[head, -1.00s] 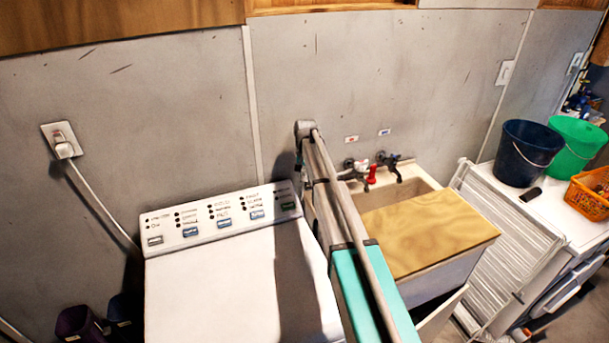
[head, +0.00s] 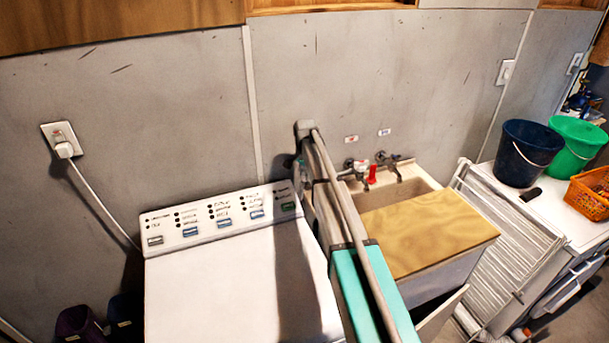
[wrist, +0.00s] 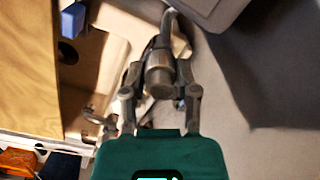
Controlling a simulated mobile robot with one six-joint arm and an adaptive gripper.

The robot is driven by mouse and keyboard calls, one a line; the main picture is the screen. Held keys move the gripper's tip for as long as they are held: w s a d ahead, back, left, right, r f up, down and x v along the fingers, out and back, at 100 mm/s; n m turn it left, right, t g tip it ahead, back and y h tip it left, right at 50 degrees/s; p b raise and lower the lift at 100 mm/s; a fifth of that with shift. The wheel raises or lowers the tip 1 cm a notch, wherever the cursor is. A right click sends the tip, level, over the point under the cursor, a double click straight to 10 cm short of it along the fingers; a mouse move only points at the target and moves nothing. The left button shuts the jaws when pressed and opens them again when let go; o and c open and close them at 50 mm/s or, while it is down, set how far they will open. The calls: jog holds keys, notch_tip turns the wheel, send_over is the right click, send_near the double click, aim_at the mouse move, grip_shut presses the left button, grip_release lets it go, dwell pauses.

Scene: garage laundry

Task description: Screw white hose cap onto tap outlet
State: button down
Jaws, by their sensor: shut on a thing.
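In the wrist view my gripper (wrist: 161,92) is shut on a grey-looking cylindrical cap (wrist: 159,77), with a finger on each side. A hose (wrist: 168,28) runs from the cap towards the top of the picture. The cap looks shaded, so its white colour is unclear. In the head view two wall taps stand behind the sink: a left tap (head: 347,172) and a dark right tap (head: 389,166), with a red part (head: 373,173) between them. My arm hides most of the gripper there. I cannot tell whether the cap touches a tap outlet.
A wooden board (head: 424,233) covers part of the sink (head: 432,183). The washing machine (head: 225,285) stands left of it. A folded rack (head: 500,235), a dark blue bucket (head: 526,152), a green bucket (head: 577,145) and an orange basket (head: 588,195) are at right.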

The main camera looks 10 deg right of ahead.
jog(key=shift+c, duration=1.5)
grip_release()
jog(key=shift+r+p, duration=2.3)
jog(key=o, duration=0.3)
jog(key=shift+n, duration=0.3)
